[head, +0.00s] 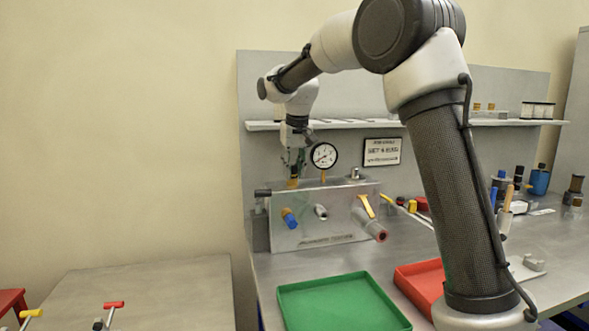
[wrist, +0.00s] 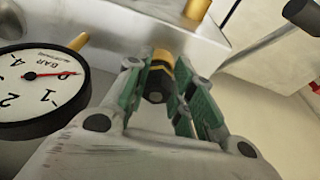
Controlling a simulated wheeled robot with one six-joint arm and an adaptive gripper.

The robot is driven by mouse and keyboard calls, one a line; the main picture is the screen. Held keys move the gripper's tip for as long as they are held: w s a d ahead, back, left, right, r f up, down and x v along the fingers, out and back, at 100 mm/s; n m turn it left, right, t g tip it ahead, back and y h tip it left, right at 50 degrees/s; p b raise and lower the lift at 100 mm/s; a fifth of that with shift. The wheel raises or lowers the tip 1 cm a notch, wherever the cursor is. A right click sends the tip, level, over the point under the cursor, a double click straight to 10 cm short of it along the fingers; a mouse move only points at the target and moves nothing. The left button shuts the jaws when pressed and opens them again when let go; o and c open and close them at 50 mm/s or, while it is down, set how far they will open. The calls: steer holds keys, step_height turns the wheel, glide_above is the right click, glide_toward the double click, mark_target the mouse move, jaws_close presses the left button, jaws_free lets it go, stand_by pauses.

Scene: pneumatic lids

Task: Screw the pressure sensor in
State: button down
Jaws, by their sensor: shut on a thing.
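The pressure sensor (wrist: 157,82), a small black and brass cylinder, is between the green pads of my gripper (wrist: 165,75) in the wrist view. The gripper is shut on it. In the head view my gripper (head: 293,164) points down over the left part of the grey manifold block (head: 335,228), and the sensor's brass part (head: 293,183) shows under the fingertips at the block's top. I cannot tell how deep its thread sits; the port is hidden.
A pressure gauge (head: 324,156) stands on the block close to the right of my gripper. The block's front carries a blue fitting (head: 289,218) and a yellow-handled valve (head: 366,206). A green tray (head: 342,304) and a red tray (head: 418,280) lie in front.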

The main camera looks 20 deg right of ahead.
steer(key=shift+a+m, duration=0.15)
steer(key=shift+m, duration=0.75)
steer(key=c, duration=1.6)
jaws_free()
steer(key=shift+m, duration=0.3)
steer(key=o, duration=0.5)
steer(key=shift+c, duration=0.2)
steer(key=v, duration=0.7)
steer(key=shift+a, duration=0.15)
steer(key=v, duration=1.2)
steer(key=shift+a, duration=0.2)
